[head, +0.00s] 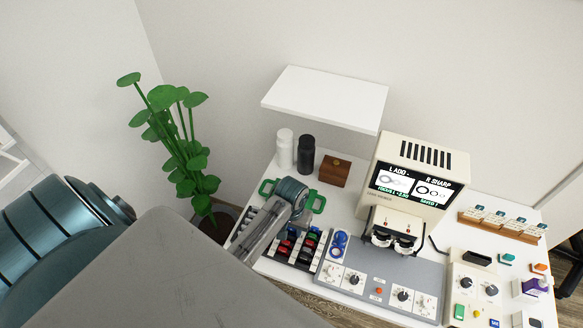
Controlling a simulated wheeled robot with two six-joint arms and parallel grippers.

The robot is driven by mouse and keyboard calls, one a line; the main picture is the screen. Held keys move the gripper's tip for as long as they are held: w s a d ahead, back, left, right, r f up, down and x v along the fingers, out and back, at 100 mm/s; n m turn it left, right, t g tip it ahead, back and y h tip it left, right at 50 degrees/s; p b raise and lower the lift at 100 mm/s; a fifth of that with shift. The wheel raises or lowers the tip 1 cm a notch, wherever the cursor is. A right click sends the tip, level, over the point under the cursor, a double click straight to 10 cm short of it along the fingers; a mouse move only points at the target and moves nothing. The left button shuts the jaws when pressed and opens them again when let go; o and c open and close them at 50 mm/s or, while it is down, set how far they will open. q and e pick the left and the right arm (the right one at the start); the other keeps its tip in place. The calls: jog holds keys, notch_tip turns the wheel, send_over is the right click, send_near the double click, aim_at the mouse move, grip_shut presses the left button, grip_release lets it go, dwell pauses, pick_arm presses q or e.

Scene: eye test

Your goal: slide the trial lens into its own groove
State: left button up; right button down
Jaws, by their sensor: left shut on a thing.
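My left gripper (300,214) points down over the lens case with green handles (317,202), at the left of the white table. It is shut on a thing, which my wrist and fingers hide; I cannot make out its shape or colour. In the case, several small red, black, green and blue lens tabs (293,246) stand in rows. Which groove belongs to the trial lens cannot be told, and part of the case is behind my arm. My right gripper is not in view.
A grey console (380,284) with knobs and blue rings (339,242) lies right of the case. Behind it stands a cream screen unit (420,180). A brown box (335,172) and white and black bottles (306,153) stand behind the case, below a white shelf (326,97). A plant (180,140) is left.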

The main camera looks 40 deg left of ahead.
pick_arm(q)
jog(key=shift+f, duration=0.1)
jog(key=o, duration=1)
jog(key=shift+r, duration=0.3)
notch_tip(320, 180, up, 8)
jog(key=shift+f+b, duration=0.15)
jog(key=shift+b, duration=1.1)
jog(key=shift+r+p, duration=0.45)
jog(key=shift+r, duration=0.85)
